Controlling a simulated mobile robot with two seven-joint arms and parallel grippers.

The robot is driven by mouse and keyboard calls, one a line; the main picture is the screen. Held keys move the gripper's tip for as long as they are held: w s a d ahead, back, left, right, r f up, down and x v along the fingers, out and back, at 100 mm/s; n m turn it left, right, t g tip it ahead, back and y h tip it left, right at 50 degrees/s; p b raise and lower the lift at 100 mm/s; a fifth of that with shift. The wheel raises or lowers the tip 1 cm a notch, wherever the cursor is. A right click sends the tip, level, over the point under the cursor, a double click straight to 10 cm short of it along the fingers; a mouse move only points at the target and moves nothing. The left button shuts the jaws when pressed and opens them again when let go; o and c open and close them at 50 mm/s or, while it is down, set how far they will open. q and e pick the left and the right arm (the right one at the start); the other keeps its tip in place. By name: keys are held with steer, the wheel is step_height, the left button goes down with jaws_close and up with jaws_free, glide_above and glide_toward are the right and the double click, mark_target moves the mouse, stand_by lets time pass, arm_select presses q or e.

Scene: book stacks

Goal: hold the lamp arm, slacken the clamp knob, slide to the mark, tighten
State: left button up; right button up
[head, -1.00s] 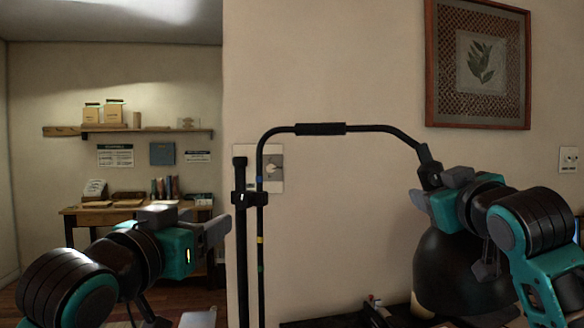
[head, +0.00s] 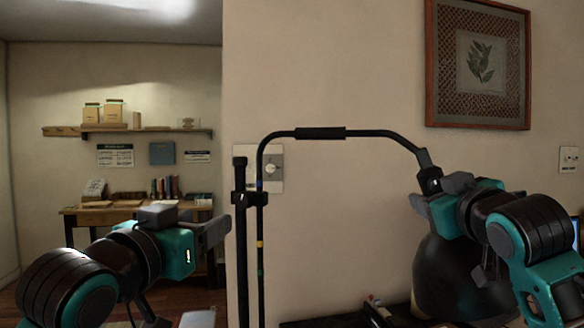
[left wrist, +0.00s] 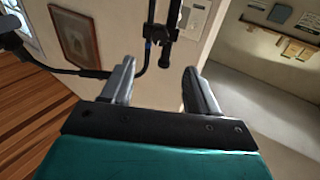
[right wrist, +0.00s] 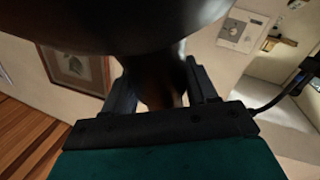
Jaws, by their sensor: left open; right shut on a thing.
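The black lamp arm (head: 320,133) bends over from a thin upright rod with blue, yellow and green bands. The rod passes through a clamp (head: 248,198) on a thicker black post (head: 241,270). The blue band is just above the clamp, yellow and green below. A dark lamp shade (head: 437,275) hangs at the right. My right gripper (head: 425,200) is shut on the lamp's neck (right wrist: 158,88) above the shade. My left gripper (head: 220,270) is open and empty, left of the post. The left wrist view shows the clamp (left wrist: 156,34) beyond its fingers. The clamp knob is hard to make out.
A wall plate (head: 272,165) is behind the rod, and a framed leaf picture (head: 478,62) hangs above my right arm. A dark surface with small items (head: 375,308) lies below. A desk (head: 75,212) and shelf stand far back left.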

mark_target(241, 202)
stand_by(0.6)
arm_select(q)
steer(key=w+d+n, duration=0.1)
steer(key=w+n, duration=0.3)
steer(key=n, duration=0.1)
steer(key=w+n+y, duration=0.1)
steer(key=w+n, duration=0.3)
steer(key=n, duration=0.2)
steer(key=w+d+n+y, duration=0.1)
steer(key=w+n, duration=0.3)
steer(key=n, duration=0.2)
steer(key=shift+d+r, duration=0.3)
steer(key=shift+d, duration=0.05)
steer(key=shift+c, duration=0.4)
steer(key=c, duration=1)
steer(key=shift+o, duration=0.2)
